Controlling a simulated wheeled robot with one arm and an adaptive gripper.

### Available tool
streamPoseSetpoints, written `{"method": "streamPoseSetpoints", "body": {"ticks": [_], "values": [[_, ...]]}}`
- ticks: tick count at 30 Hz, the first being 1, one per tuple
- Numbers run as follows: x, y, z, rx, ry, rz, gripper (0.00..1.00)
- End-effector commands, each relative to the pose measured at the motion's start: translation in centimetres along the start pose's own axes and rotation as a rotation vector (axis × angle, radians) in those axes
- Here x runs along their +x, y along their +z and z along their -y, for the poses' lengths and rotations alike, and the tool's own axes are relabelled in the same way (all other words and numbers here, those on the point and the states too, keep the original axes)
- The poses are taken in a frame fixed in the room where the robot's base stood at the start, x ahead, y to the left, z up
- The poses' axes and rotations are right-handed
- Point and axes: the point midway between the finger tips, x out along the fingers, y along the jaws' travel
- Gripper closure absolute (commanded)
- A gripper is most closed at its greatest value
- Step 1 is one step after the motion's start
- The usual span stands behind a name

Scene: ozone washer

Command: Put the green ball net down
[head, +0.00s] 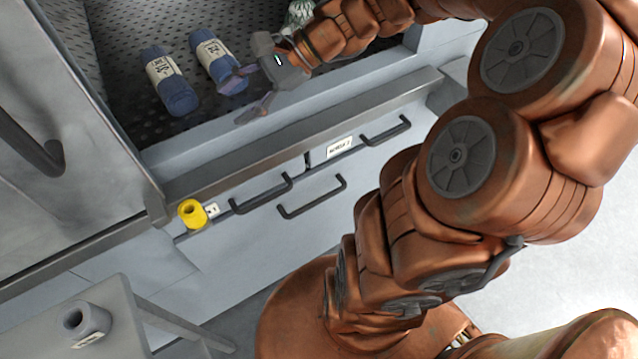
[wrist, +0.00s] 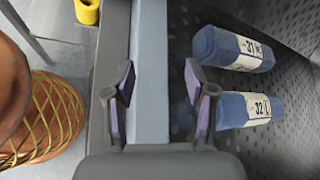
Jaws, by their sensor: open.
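A small green and white bundle (head: 301,13), which looks like the green ball net, lies at the top of the head view on the dark perforated floor of the washer (head: 120,25). My arm hides part of it. My gripper (head: 240,97) is open and empty above the washer's front ledge, apart from the bundle. In the wrist view the two fingers (wrist: 160,88) stand wide apart with only the pale ledge (wrist: 148,75) between them. The bundle does not show in the wrist view.
Two blue labelled rolls (head: 170,82) (head: 218,60) lie on the washer floor near my gripper. A yellow cup-like piece (head: 192,214) sits at the front rail. Dark handles (head: 262,194) stick out from the front. A grey roll (head: 86,320) stands on a side table (head: 125,335).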

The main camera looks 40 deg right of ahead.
Motion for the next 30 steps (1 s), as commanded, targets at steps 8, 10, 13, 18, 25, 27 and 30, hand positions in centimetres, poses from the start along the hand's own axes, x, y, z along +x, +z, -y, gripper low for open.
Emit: {"method": "streamPoseSetpoints", "body": {"ticks": [8, 10, 13, 18, 25, 27, 30], "values": [[4.1, 3.4, -11.9, -0.510, 0.487, -0.112, 0.45], [3.8, 3.4, -14.7, -0.634, 0.602, -0.133, 0.45], [2.7, 3.0, -18.0, -0.803, 0.760, -0.158, 0.45], [-0.1, 1.8, -21.7, -1.033, 0.982, -0.190, 0.45], [-2.4, 0.8, -23.3, -1.168, 1.122, -0.204, 0.45], [-2.6, 0.8, -23.4, -1.177, 1.132, -0.204, 0.45], [-2.6, 0.8, -23.4, -1.178, 1.133, -0.204, 0.45]]}}
